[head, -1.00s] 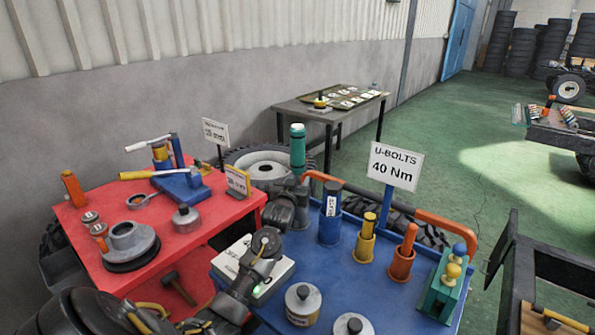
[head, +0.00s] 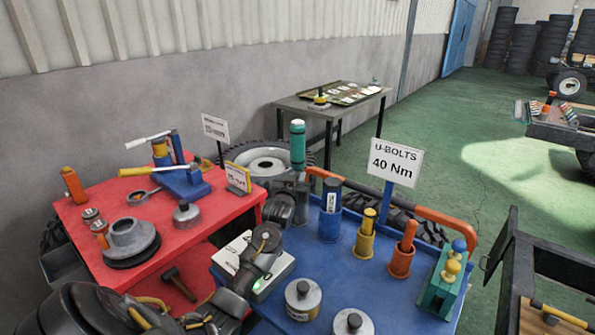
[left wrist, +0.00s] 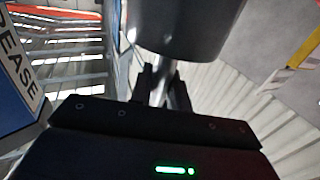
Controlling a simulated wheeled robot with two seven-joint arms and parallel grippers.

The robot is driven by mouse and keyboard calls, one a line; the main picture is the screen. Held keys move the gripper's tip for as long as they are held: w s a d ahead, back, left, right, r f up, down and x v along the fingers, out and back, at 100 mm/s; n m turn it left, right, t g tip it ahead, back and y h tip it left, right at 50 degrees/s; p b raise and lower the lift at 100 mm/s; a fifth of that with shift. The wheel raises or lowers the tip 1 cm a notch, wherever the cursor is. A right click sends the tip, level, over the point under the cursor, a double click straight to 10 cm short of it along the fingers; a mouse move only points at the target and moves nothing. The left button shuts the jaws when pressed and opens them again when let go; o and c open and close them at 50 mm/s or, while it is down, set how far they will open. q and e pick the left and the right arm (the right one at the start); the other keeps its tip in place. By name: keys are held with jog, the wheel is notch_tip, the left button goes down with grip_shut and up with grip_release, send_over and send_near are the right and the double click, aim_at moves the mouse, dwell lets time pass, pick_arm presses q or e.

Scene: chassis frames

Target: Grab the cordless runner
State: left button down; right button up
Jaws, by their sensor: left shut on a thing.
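In the left wrist view a wide dark body (left wrist: 180,28) narrows to a light shaft (left wrist: 163,80) between the fingers. The lower end of the tool is hidden in the head view. My right gripper is not in view.
The blue table (head: 345,280) holds a dark cylinder in a blue holder (head: 330,226), yellow (head: 364,240) and orange (head: 401,262) holders, tins (head: 303,299) and a U-bolts sign (head: 394,162). A red table (head: 190,237) stands left. An orange rail (head: 445,220) runs behind.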

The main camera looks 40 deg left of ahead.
pick_arm(q)
jog(key=shift+r, duration=0.25)
